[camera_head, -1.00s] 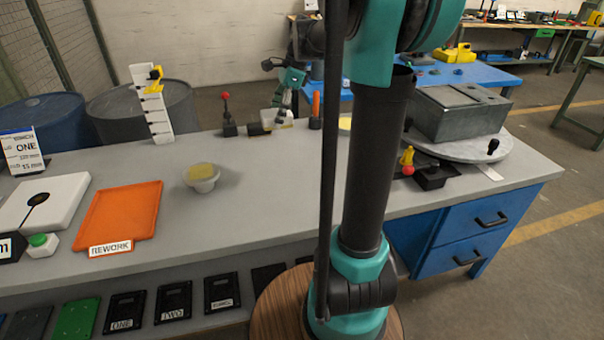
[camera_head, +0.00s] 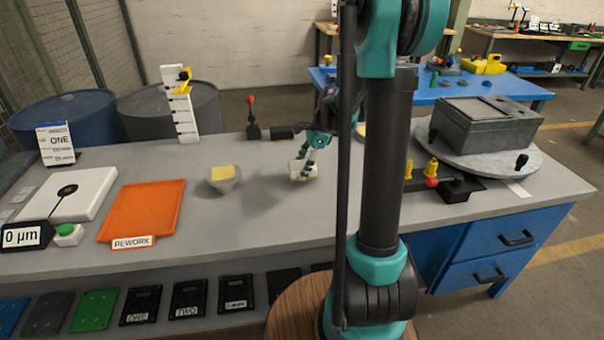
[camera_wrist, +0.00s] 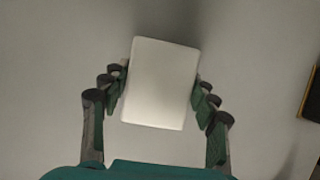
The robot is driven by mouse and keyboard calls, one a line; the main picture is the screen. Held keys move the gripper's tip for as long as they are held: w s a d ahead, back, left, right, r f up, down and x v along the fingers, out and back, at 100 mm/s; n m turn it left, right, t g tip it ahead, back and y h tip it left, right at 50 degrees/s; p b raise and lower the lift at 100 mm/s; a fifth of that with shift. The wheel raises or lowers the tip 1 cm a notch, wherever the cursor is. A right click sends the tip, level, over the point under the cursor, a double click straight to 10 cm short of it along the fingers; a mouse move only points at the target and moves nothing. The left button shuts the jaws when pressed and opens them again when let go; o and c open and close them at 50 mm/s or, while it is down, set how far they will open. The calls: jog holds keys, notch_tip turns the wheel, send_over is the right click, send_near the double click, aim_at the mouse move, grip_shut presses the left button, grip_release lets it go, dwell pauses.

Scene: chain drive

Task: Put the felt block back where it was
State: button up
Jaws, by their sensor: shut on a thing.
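A pale, whitish felt block (camera_wrist: 161,84) is between the fingers of my gripper (camera_wrist: 160,98) in the wrist view, with a finger against each side. In the head view my gripper (camera_head: 309,158) is shut on the felt block (camera_head: 302,170) at the middle of the grey bench (camera_head: 270,225). The block is slightly tilted in the wrist view. I cannot tell whether its underside touches the bench top.
A red-knobbed lever (camera_head: 252,120) stands behind. A grey box (camera_head: 485,122) on a round plate (camera_head: 445,165) is at the right. Bench between bowl and gripper is clear.

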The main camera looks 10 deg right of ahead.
jog(key=shift+f, duration=1.3)
jog(key=shift+f, duration=0.15)
jog(key=o, duration=1.1)
jog(key=v, duration=1.2)
